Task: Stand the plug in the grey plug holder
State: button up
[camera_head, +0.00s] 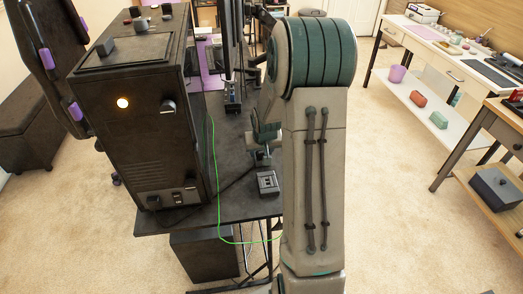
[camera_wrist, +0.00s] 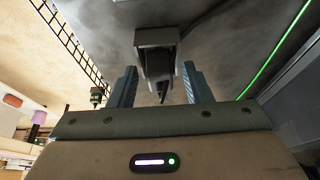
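My gripper (camera_head: 262,153) is low over the dark desk, partly behind my arm in the head view. In the wrist view its two blue-grey fingers (camera_wrist: 158,84) stand apart. A dark, plug-like piece (camera_wrist: 159,68) shows between them, with visible gaps on both sides. It lies in line with a grey, box-shaped piece (camera_wrist: 157,36), and I cannot tell whether they touch. The small grey block with light slots on the desk looks like the plug holder (camera_head: 267,184), just nearer than my gripper. A black cable (camera_head: 236,181) runs from below my gripper to the left.
A large black cabinet (camera_head: 135,110) with knobs and a lit lamp stands left on the desk (camera_head: 232,206). A green cable (camera_head: 216,165) runs beside it. Dark upright monitors (camera_head: 232,45) stand behind. A white bench (camera_head: 445,60) is at the right, across open carpet.

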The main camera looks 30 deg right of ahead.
jog(key=shift+r, duration=0.1)
jog(key=shift+r, duration=0.2)
jog(key=p+v, duration=0.1)
jog(key=v, duration=0.9)
jog(key=s+a+r+n, duration=0.1)
jog(key=s+a+r, duration=0.1)
jog(key=s+a, duration=0.3)
jog(key=s+a+r+n+g, duration=0.1)
jog(key=s+a+r, duration=0.2)
jog(key=s, duration=0.6)
jog(key=s+a+r+n+y, duration=0.1)
jog(key=s+a+r, duration=0.1)
jog(key=s+a, duration=0.5)
jog(key=shift+r+g, duration=0.35)
jog(key=shift+g, duration=0.05)
jog(key=shift+c, duration=1)
